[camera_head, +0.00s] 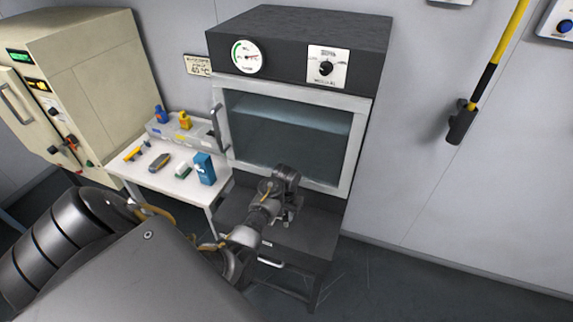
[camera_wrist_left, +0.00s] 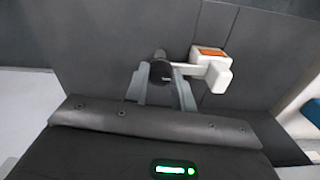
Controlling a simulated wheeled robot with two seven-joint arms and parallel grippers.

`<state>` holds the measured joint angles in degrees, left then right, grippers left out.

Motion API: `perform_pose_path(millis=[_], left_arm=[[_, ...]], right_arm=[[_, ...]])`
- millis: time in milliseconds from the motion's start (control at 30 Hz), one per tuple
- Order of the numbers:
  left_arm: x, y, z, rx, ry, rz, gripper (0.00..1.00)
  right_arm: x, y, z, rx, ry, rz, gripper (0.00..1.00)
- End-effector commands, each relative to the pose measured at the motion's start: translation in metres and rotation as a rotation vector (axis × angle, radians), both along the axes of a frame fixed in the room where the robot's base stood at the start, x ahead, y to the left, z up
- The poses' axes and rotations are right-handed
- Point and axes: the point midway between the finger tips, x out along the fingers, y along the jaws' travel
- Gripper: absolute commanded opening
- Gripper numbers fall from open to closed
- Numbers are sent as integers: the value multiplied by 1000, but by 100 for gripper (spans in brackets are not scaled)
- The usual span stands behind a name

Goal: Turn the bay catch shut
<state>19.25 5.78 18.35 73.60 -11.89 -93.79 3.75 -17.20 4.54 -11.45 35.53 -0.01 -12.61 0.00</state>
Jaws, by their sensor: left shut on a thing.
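The bay (camera_head: 375,60) is a dark cabinet with a light-framed glass door (camera_head: 354,150) that looks closed. In the left wrist view, the catch has a dark round knob (camera_wrist_left: 161,72) and a white arm leading right to a white block (camera_wrist_left: 218,76) with an orange top. My left gripper (camera_head: 288,208) is low in front of the bay. Its fingers (camera_wrist_left: 162,92) also show in the left wrist view, on both sides of the knob and shut on it. In the head view my gripper hides the catch. My right gripper is out of view.
A white side table (camera_head: 155,178) left of the bay holds a blue carton (camera_head: 204,170), a grey bin (camera_head: 200,134) and small tools. A beige cabinet (camera_head: 100,75) stands at far left. The door handle (camera_head: 217,128) juts out at left. Floor at right is clear.

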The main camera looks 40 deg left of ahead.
Motion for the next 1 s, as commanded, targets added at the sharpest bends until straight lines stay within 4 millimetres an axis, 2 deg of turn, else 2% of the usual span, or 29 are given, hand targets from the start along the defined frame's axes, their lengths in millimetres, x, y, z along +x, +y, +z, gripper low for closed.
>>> perform_pose_path(millis=[567,600,733,1000], left_arm=[[2,1,2,1,-7,-32,2],[2,1,2,1,-7,-32,28],[2,1,2,1,-5,-31,45],[1,0,1,0,-2,-30,47]], right_arm=[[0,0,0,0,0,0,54],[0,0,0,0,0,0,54],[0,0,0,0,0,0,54],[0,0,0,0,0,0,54]])
